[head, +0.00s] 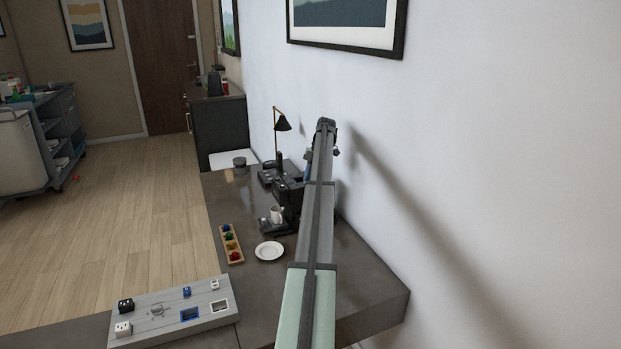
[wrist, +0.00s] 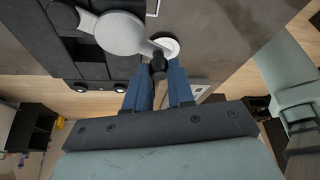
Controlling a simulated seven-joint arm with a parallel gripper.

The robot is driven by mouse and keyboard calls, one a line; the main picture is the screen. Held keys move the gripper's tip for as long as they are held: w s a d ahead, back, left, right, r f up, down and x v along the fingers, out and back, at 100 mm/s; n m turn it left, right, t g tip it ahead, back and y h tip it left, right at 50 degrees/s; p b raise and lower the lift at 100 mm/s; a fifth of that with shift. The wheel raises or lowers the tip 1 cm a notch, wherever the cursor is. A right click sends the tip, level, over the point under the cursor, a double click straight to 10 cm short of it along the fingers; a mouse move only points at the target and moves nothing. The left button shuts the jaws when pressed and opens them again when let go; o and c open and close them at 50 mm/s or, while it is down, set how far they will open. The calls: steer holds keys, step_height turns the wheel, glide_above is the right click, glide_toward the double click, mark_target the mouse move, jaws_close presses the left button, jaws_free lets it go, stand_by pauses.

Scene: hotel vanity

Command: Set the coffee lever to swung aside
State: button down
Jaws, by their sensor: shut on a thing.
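The coffee machine (head: 289,193) is a dark boxy unit on the counter beside the wall. My arm covers part of it in the head view. In the wrist view its dark body (wrist: 82,52) is at the upper left. The coffee lever (wrist: 122,34) shows there as a pale grey disc with a short arm ending in a black knob. My gripper (wrist: 158,77) has blue fingers on either side of that knob and is shut on it. In the head view the lever and fingertips are mostly hidden behind my arm.
A small white cup (head: 276,214) stands at the machine's front. A white plate (head: 269,251), a wooden tray of coloured pieces (head: 231,243) and a grey board with blocks (head: 160,318) lie nearer. A black lamp (head: 282,123) stands behind. The wall is close on the right.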

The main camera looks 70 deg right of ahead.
steer(key=shift+d, duration=0.1)
steer(key=c, duration=1)
jaws_free()
